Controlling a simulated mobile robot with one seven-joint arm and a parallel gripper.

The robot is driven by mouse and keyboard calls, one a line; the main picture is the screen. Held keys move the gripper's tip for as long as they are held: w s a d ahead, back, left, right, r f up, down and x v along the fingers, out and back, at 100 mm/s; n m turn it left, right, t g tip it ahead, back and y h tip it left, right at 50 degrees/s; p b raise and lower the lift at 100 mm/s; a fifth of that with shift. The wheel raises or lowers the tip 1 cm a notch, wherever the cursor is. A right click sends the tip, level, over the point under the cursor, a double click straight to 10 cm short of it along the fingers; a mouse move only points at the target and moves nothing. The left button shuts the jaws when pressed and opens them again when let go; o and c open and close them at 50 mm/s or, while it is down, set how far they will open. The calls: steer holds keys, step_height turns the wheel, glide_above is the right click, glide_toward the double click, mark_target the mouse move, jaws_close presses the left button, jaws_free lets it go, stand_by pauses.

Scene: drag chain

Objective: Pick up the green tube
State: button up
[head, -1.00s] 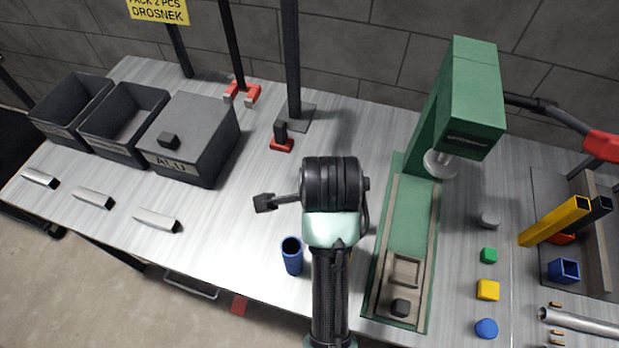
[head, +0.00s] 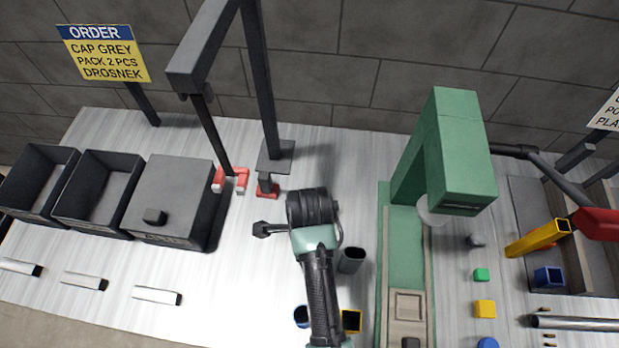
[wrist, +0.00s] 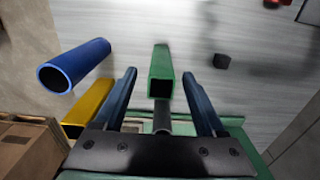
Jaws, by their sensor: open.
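The green tube (wrist: 161,66) shows in the wrist view as a square, hollow tube with its dark open end toward me. My gripper (wrist: 160,74) is open, with one finger on each side of the green tube and a visible gap at both sides. I cannot tell from this view how deep the tube sits between the fingers. In the head view my arm hides the green tube and my fingers.
A blue tube (wrist: 75,66) and a yellow tube (wrist: 88,108) stand left of my gripper, and a dark tube (head: 351,261) is close to my arm. The green press (head: 455,150) rises to the right. Dark bins (head: 108,232) stand at left.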

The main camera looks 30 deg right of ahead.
steer(key=shift+d+f+p, duration=0.1)
steer(key=shift+f+p, duration=0.3)
steer(key=shift+f, duration=2.7)
jaws_close()
